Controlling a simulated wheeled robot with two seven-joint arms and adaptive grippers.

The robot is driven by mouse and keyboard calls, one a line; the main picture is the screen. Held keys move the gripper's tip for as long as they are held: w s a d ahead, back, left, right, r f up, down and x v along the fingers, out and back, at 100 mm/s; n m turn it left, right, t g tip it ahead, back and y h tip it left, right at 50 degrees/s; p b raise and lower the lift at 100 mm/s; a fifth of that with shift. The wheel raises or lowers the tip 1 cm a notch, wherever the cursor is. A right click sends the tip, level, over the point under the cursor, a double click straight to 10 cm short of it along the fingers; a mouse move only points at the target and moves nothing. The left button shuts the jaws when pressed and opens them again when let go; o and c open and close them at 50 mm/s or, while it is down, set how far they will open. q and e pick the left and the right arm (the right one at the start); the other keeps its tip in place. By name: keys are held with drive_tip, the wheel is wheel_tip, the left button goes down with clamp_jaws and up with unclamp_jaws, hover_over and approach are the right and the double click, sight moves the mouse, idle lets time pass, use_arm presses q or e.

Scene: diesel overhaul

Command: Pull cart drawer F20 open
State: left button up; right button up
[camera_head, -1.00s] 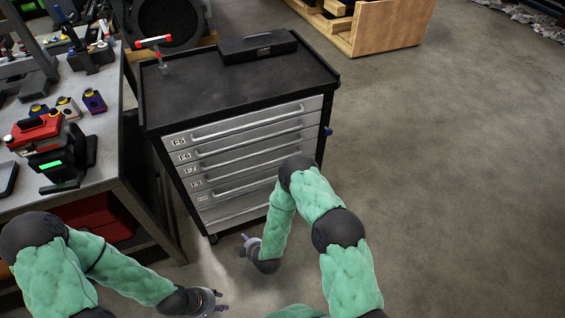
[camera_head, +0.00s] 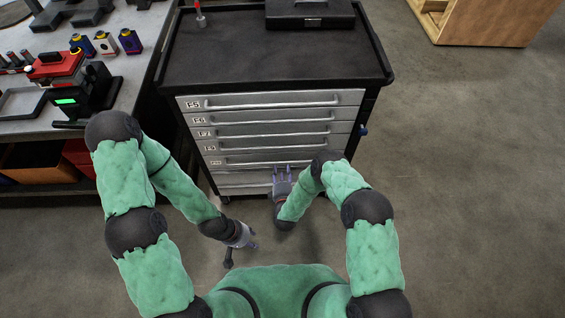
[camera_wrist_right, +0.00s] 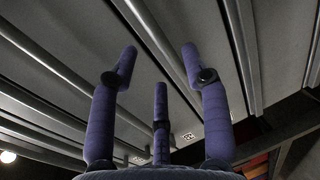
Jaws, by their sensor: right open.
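The cart (camera_head: 280,45) stands in front of me with a stack of silver drawers, each with a long bar handle. All look shut. The labels down the left edge are small; the lower ones (camera_head: 215,162) are too blurred to read F20 surely. My right gripper (camera_head: 282,172) is open, fingers pointing at the lower drawers, below their middle. In the right wrist view its three spread fingers (camera_wrist_right: 160,75) have nothing between them, with drawer fronts and long handles (camera_wrist_right: 235,50) beyond. My left gripper (camera_head: 243,255) looks open and empty, low and left of the right one.
A workbench (camera_head: 135,75) with small bottles and a red-and-black device (camera_head: 75,85) stands at the left. A black case (camera_head: 310,12) lies on the cart top. A wooden crate (camera_head: 480,20) is at the back right. The floor on the right is clear.

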sight(281, 163)
drive_tip(key=shift+w+f+b, duration=0.2)
drive_tip(key=shift+w+b, duration=0.05)
drive_tip(key=shift+w, duration=0.75)
drive_tip(key=shift+w+f+b, duration=0.15)
drive_tip(key=shift+w+b, duration=0.15)
drive_tip(key=shift+w, duration=0.65)
drive_tip(key=shift+w+f+b, duration=0.2)
drive_tip(key=shift+w+b, duration=0.05)
drive_tip(key=shift+w, duration=0.75)
clamp_jaws()
